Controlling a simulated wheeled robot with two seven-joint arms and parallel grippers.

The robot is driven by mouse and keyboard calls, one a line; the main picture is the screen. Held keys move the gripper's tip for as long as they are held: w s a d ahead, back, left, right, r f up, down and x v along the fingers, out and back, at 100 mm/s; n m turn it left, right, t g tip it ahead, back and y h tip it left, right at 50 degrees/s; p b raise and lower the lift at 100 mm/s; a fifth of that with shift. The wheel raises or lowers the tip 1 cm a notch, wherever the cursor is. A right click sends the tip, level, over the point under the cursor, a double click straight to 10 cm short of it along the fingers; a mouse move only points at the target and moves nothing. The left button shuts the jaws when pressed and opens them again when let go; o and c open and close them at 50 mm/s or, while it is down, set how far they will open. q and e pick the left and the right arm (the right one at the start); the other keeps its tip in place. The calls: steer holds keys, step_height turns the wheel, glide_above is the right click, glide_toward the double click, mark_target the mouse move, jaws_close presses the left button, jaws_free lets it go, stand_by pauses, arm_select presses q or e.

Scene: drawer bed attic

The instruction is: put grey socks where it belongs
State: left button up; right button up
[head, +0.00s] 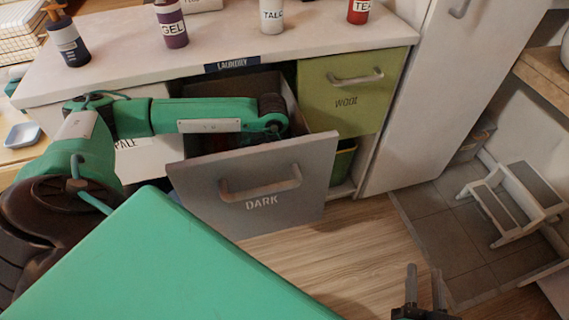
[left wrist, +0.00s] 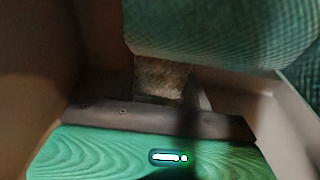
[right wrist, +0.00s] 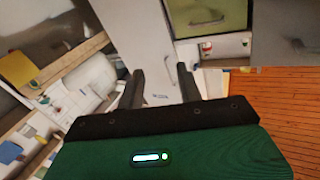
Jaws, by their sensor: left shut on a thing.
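The grey drawer marked DARK (head: 315,175) is pulled out under the counter. My left arm reaches over into it, and my left gripper (head: 275,135) is down inside, mostly hidden in the head view. In the left wrist view a grey-beige textured piece (left wrist: 162,76), which looks like the grey socks, sits between the fingers of my left gripper (left wrist: 165,92). A teal ribbed fabric (left wrist: 225,35) covers the fingertips there, so the grip is partly hidden. My right gripper (head: 425,290) is open and empty, low at the right; it also shows in the right wrist view (right wrist: 162,85).
A closed green WOOL drawer (head: 345,95) is to the right and a pale drawer (head: 150,160) to the left. Several bottles, such as the GEL bottle (head: 172,25), stand on the countertop (head: 120,60). A white step stool (head: 505,200) stands at right. Wooden floor (head: 340,245) is clear.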

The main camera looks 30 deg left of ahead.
steer(key=shift+w+d+r+t, duration=0.1)
steer(key=shift+w+r+t, duration=0.1)
steer(key=shift+r+t, duration=0.15)
arm_select(q)
steer(key=shift+f, duration=0.15)
arm_select(e)
steer(key=shift+d+r+t, duration=0.15)
steer(key=shift+r+t, duration=0.1)
steer(key=shift+r, duration=0.15)
arm_select(q)
steer(key=o, duration=1)
steer(key=shift+c, duration=0.2)
arm_select(e)
steer(key=shift+w+r, duration=0.1)
steer(key=shift+r, duration=0.15)
arm_select(q)
steer(key=shift+r+p, duration=0.65)
steer(key=shift+r, duration=0.1)
step_height(320, 180, up, 12)
steer(key=s+a+p, duration=0.1)
steer(key=shift+s+f, duration=0.2)
steer(key=shift+f, duration=0.05)
arm_select(e)
steer(key=s+f+g+h, duration=0.1)
steer(key=s+f+g, duration=0.2)
steer(key=f+g, duration=0.3)
step_height(320, 180, down, 2)
steer(key=shift+s+d+f, duration=0.1)
steer(key=shift+s+d, duration=0.05)
steer(key=shift+s, duration=0.25)
